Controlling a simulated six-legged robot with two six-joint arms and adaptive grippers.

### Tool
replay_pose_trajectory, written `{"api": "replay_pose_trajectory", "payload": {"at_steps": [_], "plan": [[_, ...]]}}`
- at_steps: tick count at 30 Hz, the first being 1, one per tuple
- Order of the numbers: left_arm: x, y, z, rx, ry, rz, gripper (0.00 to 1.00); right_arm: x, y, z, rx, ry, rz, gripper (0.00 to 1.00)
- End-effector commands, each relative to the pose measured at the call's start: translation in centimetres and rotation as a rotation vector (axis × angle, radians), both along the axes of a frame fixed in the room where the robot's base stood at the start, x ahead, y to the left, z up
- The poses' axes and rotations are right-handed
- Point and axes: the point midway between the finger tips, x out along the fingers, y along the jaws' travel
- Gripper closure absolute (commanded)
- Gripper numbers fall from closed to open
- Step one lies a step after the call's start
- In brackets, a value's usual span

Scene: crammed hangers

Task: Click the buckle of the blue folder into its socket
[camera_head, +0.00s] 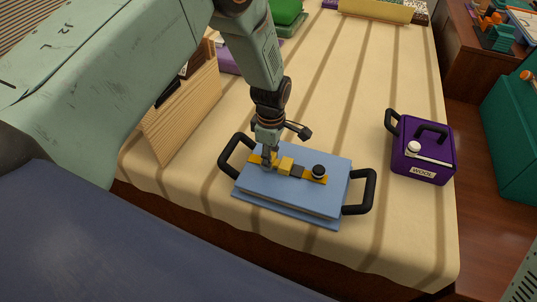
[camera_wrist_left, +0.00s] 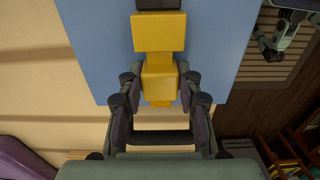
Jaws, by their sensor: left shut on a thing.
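The blue folder (camera_head: 250,188), a flat case with black handles at both ends, lies on the cloth-covered surface. My left gripper (camera_head: 268,163) is over the strap's left part, shut on the yellow buckle (camera_head: 286,163). My right gripper (camera_wrist_left: 278,38) seems to show small at the upper right there.
A purple case (camera_head: 424,135) labelled WOOL stands to the right of the folder. A wooden rack (camera_head: 185,115) stands to the left. Green and yellow cases are at the back. The cloth (camera_head: 340,90) behind the folder is clear; its front edge lies close before the folder.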

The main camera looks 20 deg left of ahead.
Motion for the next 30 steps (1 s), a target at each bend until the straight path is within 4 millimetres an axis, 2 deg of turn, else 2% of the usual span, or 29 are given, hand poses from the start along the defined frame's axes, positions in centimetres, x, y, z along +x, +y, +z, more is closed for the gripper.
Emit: {"api": "replay_pose_trajectory", "payload": {"at_steps": [23, 24, 30], "plan": [[0.1, -1.5, 0.0, 0.000, 0.000, 0.000, 1.00, 0.0, 0.0, 0.2, 0.000, 0.000, 0.000, 0.60], [0.1, -1.4, 0.0, 0.000, 0.000, 0.000, 0.62, 0.0, 0.0, 0.2, 0.000, 0.000, 0.000, 0.60], [0.1, -1.4, 0.0, 0.000, 0.000, 0.000, 0.45, 0.0, 0.0, 0.2, 0.000, 0.000, 0.000, 0.60]]}}
